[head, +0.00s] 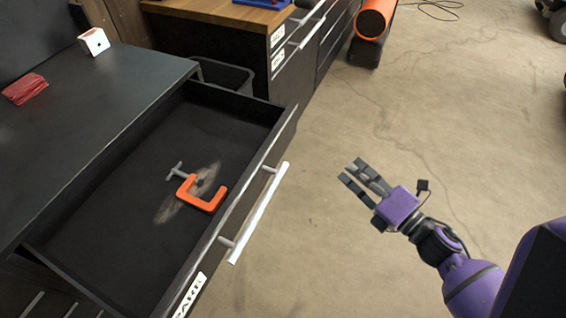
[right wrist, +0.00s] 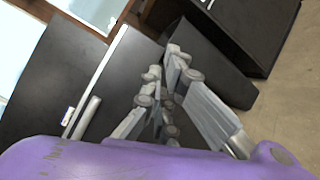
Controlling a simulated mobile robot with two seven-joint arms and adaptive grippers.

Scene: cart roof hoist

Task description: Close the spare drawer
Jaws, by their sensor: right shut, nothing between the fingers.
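The spare drawer (head: 150,255) is pulled well out of the black cabinet at the left of the head view. Its front carries a long pale bar handle (head: 258,215) and a white label, partly cut off by the lower edge. An orange clamp (head: 205,198) lies on the drawer floor. My right gripper (head: 352,172) is to the right of the drawer front, over the floor, apart from the handle. It is shut and empty. Its fingers also show in the right wrist view (right wrist: 168,75). My left gripper is not in view.
The black cabinet top (head: 75,120) holds a white box (head: 93,41) and a red stack (head: 24,89). A dark bin (head: 222,75) stands behind the drawer. A wood-topped cabinet (head: 225,12) and an orange cylinder (head: 374,20) are farther back. The floor right of the drawer is clear.

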